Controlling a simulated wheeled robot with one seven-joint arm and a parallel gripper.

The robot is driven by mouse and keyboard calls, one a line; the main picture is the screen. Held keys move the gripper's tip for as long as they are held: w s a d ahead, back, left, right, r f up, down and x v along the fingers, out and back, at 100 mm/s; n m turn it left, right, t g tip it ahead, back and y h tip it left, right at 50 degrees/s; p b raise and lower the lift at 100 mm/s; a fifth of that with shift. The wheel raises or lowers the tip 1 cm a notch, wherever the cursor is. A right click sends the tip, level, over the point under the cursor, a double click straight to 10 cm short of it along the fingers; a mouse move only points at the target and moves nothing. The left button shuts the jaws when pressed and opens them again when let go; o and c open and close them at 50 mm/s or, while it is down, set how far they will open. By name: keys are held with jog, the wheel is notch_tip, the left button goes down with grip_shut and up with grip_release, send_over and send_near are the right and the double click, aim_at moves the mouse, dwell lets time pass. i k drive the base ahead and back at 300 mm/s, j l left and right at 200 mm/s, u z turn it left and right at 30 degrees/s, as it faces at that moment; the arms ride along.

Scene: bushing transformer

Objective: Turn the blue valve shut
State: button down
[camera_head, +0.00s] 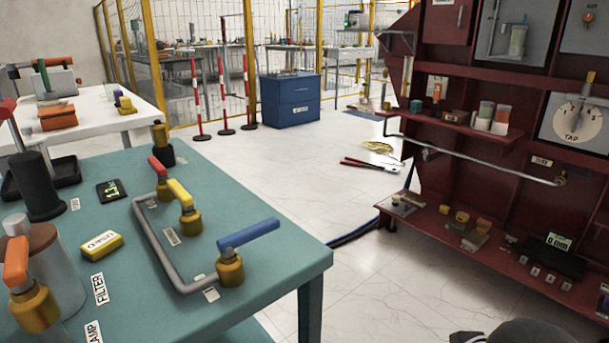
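The blue valve has a long blue lever (248,235) on a brass body (230,269). It sits near the right front corner of the teal table (285,265), at the end of a grey pipe (163,248). The lever points to the right and slightly away, roughly in line with the short pipe section that meets the body. Nothing touches the lever. My gripper's fingers are not visible. A dark rounded shape at the bottom right edge may be part of my arm, but I cannot tell.
Valves with a yellow lever (180,193) and a red lever (158,166) stand farther back on the same table. An orange-levered valve (34,306) is at front left. A dark red shelf rack (450,228) stands at right. Open floor (300,165) lies between.

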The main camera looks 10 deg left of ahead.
aim_at(226, 245)
jog(key=j+u, duration=0.1)
jog(key=u, duration=0.25)
jog(key=j+u, duration=0.15)
jog(key=u, duration=0.2)
jog(key=j+u, duration=0.1)
jog(key=u, duration=0.2)
jog(key=k+j, duration=0.05)
